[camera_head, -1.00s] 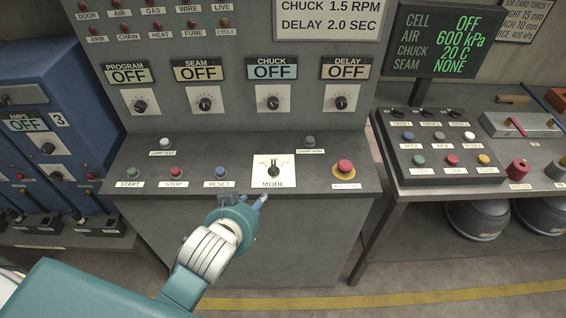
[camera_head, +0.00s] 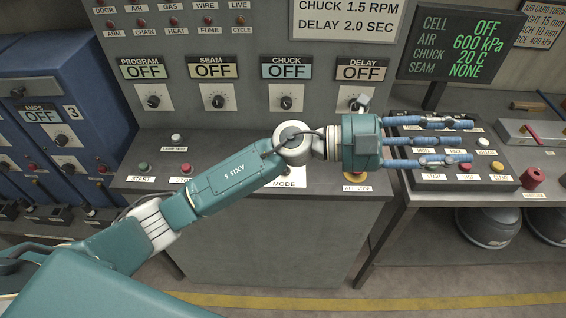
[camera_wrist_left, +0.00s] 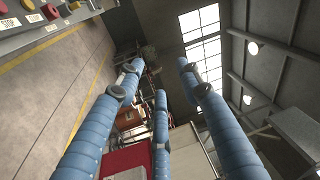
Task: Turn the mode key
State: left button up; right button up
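The mode key is hidden behind my left arm in the head view. Only the lower part of its white plate, with the MODE label (camera_head: 284,184), shows below the arm on the sloping front of the console. My left gripper (camera_head: 468,141) is to the right of the mode plate, its blue fingers pointing right above the button box. The fingers are spread apart with nothing between them. In the left wrist view the three fingers (camera_wrist_left: 160,95) are apart and empty, and the mode key is not seen there. My right gripper is not in view.
A dark button box (camera_head: 505,172) sits on the right bench under the fingers. The floor in front is clear.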

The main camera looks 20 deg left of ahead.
pick_arm(q)
jog(key=w+a+f+m+g+y, duration=0.1)
jog(key=a+f+m+g+y, duration=0.1)
jog(key=a+f+y, duration=0.45)
jog(key=w+a+f+m+g+y, duration=0.15)
jog(key=f+y, duration=0.25)
jog(key=f, duration=0.5)
jog(key=w+a+n+y, duration=0.1)
jog(key=w+a+y, duration=0.25)
jog(key=a, duration=0.85)
jog(key=w+a+n+y, duration=0.15)
jog(key=a+y, duration=0.35)
jog(key=a, duration=0.7)
notch_tip(320, 180, down, 9)
jog(key=p, duration=0.3)
jog(key=shift+w+f+p, duration=0.1)
jog(key=shift+f+p, duration=0.1)
jog(key=shift+p, duration=0.15)
jog(key=shift+f, duration=0.5)
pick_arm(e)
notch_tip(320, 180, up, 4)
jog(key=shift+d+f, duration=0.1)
pick_arm(q)
jog(key=shift+c, duration=0.2)
